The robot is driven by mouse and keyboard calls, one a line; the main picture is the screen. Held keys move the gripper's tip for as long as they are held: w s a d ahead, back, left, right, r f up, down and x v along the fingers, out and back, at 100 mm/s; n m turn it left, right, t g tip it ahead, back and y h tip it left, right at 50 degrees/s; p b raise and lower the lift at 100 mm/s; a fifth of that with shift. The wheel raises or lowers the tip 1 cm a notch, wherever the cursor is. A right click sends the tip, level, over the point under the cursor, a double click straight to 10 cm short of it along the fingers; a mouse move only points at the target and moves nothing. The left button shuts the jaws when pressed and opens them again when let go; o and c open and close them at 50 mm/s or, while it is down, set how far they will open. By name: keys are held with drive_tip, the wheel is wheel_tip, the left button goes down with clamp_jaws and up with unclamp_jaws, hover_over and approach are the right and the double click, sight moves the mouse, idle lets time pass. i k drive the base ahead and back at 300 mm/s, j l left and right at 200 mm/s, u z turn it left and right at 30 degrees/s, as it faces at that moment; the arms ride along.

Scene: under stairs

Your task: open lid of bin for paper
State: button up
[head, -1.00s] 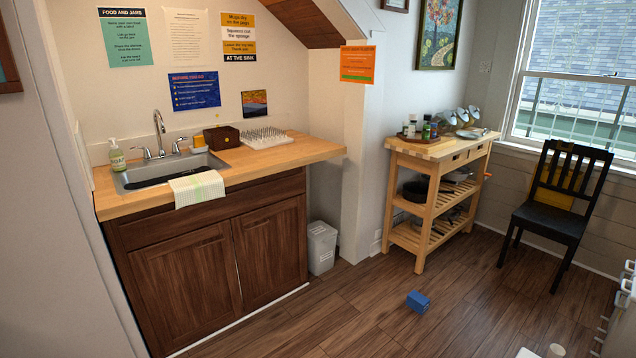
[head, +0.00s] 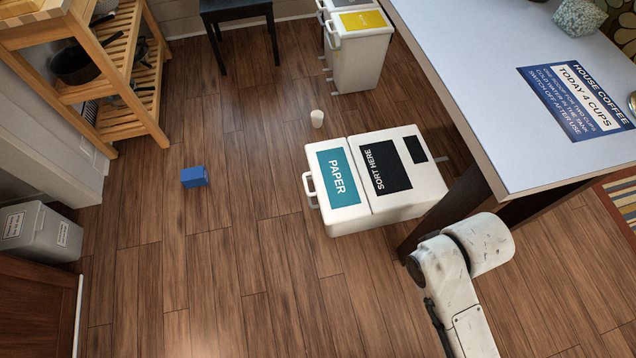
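A white loop handle (head: 310,190) sticks out at the left side of the lid. A second section joins it on the right, with a black "SORT HERE" label (head: 387,166). Part of my white arm shows at the lower right, but my gripper is not in view.
Another white bin (head: 362,62) with a yellow label stands farther back. A small cup (head: 317,118) and a blue box (head: 194,177) are on the floor. The table (head: 470,60) overhangs at the right. A grey bin (head: 38,232) stands left. Floor left of the paper bin is mostly clear.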

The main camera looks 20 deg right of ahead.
sight(341, 193)
drive_tip(key=j+z, duration=0.15)
drive_tip(key=j, duration=0.3)
drive_tip(key=k+j+z, duration=0.2)
drive_tip(key=j, duration=0.25)
drive_tip(key=k+j+z, duration=0.15)
drive_tip(key=j, duration=0.3)
drive_tip(key=k+j+z, duration=0.15)
drive_tip(key=k+j, duration=0.15)
drive_tip(key=j, duration=0.15)
drive_tip(key=k+j+z, duration=0.2)
drive_tip(key=j, duration=0.25)
drive_tip(key=i+j, duration=0.15)
drive_tip(key=i, duration=0.35)
drive_tip(key=i+j, duration=0.15)
drive_tip(key=i, duration=0.35)
drive_tip(key=i+j, duration=0.2)
drive_tip(key=i, duration=0.3)
drive_tip(key=l+z, duration=0.05)
